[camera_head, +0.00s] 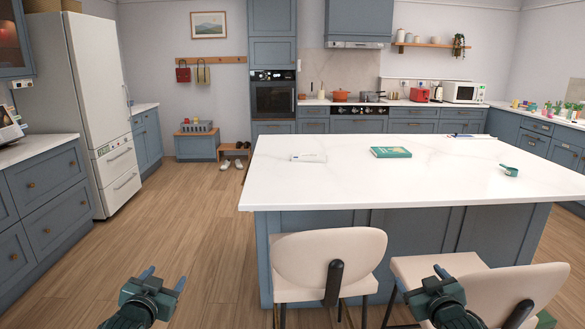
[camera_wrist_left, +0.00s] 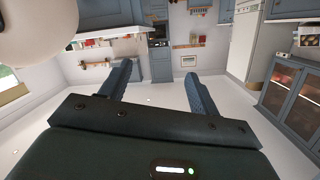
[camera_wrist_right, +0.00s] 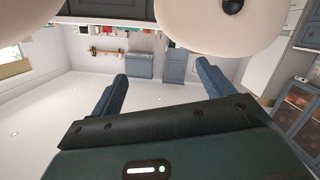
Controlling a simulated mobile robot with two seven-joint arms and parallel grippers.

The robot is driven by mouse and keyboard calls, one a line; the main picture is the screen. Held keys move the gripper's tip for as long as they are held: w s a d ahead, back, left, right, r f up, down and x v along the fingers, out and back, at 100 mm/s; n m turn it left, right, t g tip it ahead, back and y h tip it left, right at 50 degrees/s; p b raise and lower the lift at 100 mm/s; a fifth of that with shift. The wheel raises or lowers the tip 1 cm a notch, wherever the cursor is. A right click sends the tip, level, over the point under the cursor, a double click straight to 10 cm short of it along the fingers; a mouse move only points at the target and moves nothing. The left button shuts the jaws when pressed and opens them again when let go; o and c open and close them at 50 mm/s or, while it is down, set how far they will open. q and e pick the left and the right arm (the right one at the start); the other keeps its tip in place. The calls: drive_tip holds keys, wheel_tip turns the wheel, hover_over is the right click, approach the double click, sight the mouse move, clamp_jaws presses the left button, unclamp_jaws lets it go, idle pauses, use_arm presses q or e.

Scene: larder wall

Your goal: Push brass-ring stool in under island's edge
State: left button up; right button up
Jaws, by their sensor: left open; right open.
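Two cream stools with dark back brackets stand at the near side of the white-topped island (camera_head: 380,185). The left stool (camera_head: 330,258) has its backrest close to the island's near edge. The right stool (camera_head: 515,293) stands further out and turned, its seat showing. No brass ring shows clearly, so I cannot tell which stool has it. My left gripper (camera_head: 164,278) is open and empty, left of the left stool. My right gripper (camera_head: 421,279) is open and empty, in front of the right stool's seat in the head view. A cream stool part (camera_wrist_right: 215,25) fills the top of the right wrist view.
A green book (camera_head: 390,152), a white item (camera_head: 308,157) and a small green item (camera_head: 509,170) lie on the island top. Open wooden floor (camera_head: 190,210) lies left of the island. A white fridge (camera_head: 90,110) and blue drawers (camera_head: 45,190) stand further left.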

use_arm(q)
drive_tip(key=s+d+f+g+h, duration=0.1)
drive_tip(key=s+d+f, duration=0.4)
drive_tip(key=s, duration=0.6)
drive_tip(key=s+d+f+g+h, duration=0.1)
drive_tip(key=s+d+f, duration=0.4)
drive_tip(key=s, duration=0.6)
drive_tip(key=s+d+f+g+h, duration=0.1)
drive_tip(key=s+d+f+g, duration=0.2)
drive_tip(key=s, duration=0.8)
wheel_tip(320, 180, down, 3)
drive_tip(key=d, duration=0.2)
drive_tip(key=shift+s+d+h, duration=0.2)
drive_tip(key=shift+d+h, duration=0.1)
drive_tip(key=shift+d, duration=0.05)
use_arm(e)
drive_tip(key=s+a+f+g+y, duration=0.1)
drive_tip(key=s+a+f, duration=0.4)
drive_tip(key=s, duration=0.6)
drive_tip(key=s+a+f+g+y, duration=0.1)
drive_tip(key=s+a+f, duration=0.4)
drive_tip(key=s, duration=0.6)
drive_tip(key=s+a+f+g+y, duration=0.1)
drive_tip(key=s+a+f+g, duration=0.2)
drive_tip(key=s, duration=0.8)
wheel_tip(320, 180, down, 3)
drive_tip(key=a, duration=0.2)
drive_tip(key=shift+s+a+y, duration=0.2)
drive_tip(key=shift+a+y, duration=0.1)
drive_tip(key=shift+a, duration=0.05)
